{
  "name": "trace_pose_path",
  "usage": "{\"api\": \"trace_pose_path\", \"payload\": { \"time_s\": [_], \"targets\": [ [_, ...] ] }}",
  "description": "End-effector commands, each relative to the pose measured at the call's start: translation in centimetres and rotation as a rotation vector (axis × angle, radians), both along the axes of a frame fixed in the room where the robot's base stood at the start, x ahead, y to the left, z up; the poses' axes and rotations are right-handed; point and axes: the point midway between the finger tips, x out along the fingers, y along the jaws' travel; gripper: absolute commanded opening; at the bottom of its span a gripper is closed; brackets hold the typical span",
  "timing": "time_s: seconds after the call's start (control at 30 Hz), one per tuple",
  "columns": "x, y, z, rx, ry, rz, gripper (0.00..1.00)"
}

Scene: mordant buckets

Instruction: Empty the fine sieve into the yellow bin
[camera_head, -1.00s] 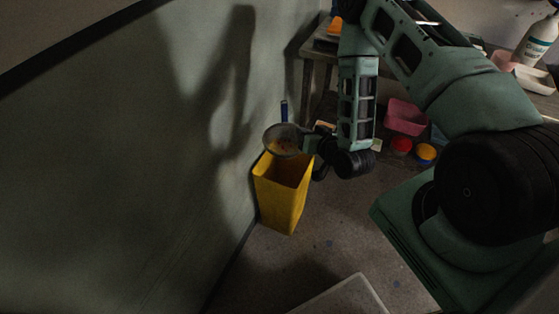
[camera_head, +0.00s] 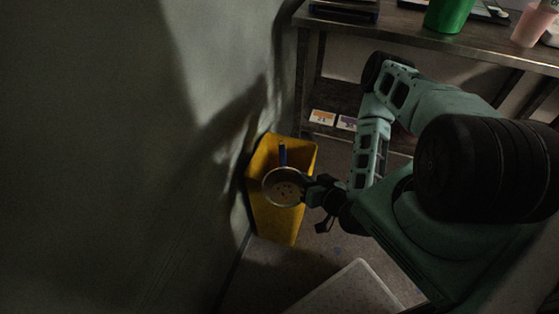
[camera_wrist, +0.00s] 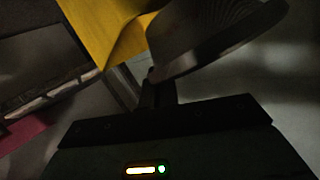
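The fine sieve (camera_head: 284,188) is a round mesh bowl with a pale rim and a blue handle that points away from me. Small reddish bits lie in its bowl. My gripper (camera_head: 312,190) is shut on the sieve at the right side of its rim. The yellow bin (camera_head: 272,222) stands on the floor against the wall. In the head view the sieve overlaps the bin's opening and hides part of its inside. In the dark wrist view the sieve (camera_wrist: 210,40) is close in front of my gripper, with the yellow bin (camera_wrist: 95,30) beyond it.
The wall (camera_head: 120,160) runs close along the bin's left side. A metal table (camera_head: 420,32) with a green container (camera_head: 449,14) and a pink cup (camera_head: 530,26) stands at the back right. A pale slab or lid (camera_head: 350,290) is at the bottom of the head view.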

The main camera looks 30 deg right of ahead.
Motion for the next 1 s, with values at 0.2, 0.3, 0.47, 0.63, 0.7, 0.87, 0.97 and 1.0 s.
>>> {"api": "trace_pose_path", "payload": {
  "time_s": [0.2,0.3,0.47,0.63,0.7,0.87,0.97,1.0],
  "targets": [
    [0.0,0.0,0.1,0.002,-0.001,0.001,0.00],
    [0.2,0.0,0.0,0.008,0.007,0.004,0.00],
    [0.7,-0.2,-0.5,0.027,0.043,0.010,0.00],
    [1.4,-0.8,-0.2,0.068,0.109,-0.001,0.00],
    [1.7,-1.0,-0.2,0.086,0.140,-0.001,0.00],
    [2.6,-1.5,0.2,0.125,0.208,0.000,0.00],
    [3.1,-1.8,0.2,0.149,0.252,0.000,0.00],
    [3.3,-1.9,0.3,0.159,0.269,0.001,0.00]
  ]
}}
